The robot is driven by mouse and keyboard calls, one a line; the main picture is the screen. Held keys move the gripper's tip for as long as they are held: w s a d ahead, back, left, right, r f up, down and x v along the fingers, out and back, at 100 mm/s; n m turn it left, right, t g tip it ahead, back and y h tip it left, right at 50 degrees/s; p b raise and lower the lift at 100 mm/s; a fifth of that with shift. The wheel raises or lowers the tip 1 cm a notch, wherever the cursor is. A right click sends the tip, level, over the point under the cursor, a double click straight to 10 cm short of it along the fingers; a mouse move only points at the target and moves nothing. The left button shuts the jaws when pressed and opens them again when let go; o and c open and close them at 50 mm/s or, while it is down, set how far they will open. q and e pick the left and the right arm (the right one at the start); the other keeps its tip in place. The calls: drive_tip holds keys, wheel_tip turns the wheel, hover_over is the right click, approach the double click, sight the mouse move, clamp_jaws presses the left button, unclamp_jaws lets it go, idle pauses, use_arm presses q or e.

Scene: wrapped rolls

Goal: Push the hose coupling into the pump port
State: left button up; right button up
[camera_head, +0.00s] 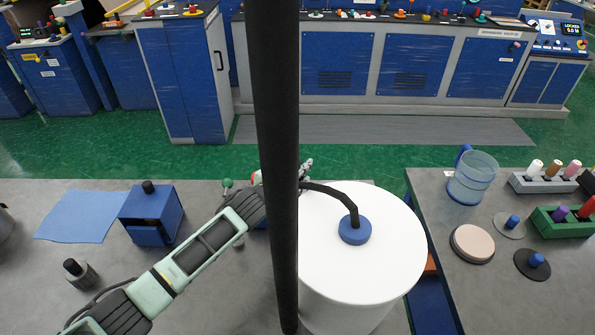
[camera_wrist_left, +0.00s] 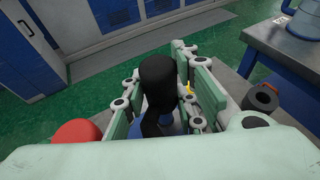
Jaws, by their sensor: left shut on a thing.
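A black hose (camera_head: 335,193) rises from a blue cap (camera_head: 355,230) on top of a white drum and runs left behind the dark post. My left gripper (camera_head: 306,168) is mostly hidden by that post. In the left wrist view its pale green fingers (camera_wrist_left: 165,85) are shut on a rounded black piece (camera_wrist_left: 159,82), which appears to be the hose coupling. A dark ring-shaped fitting with a hole (camera_wrist_left: 262,97) is to the right of the fingers, apart from them; I cannot tell if it is the pump port. My right gripper is not in view.
The white drum (camera_head: 365,275) stands right of the post (camera_head: 275,150). A blue box with a black knob (camera_head: 153,215) and a blue sheet (camera_head: 82,216) are on the left table. A clear jug (camera_head: 472,178) and a round tan disc (camera_head: 472,243) are on the right table.

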use_arm(q)
drive_tip(key=shift+f, duration=0.4)
idle(0.4)
drive_tip(key=shift+f+b, duration=0.9)
drive_tip(key=shift+f, duration=0.4)
idle(0.7)
drive_tip(key=o, duration=1.1)
drive_tip(key=shift+o, duration=0.2)
drive_tip(key=v, duration=1.2)
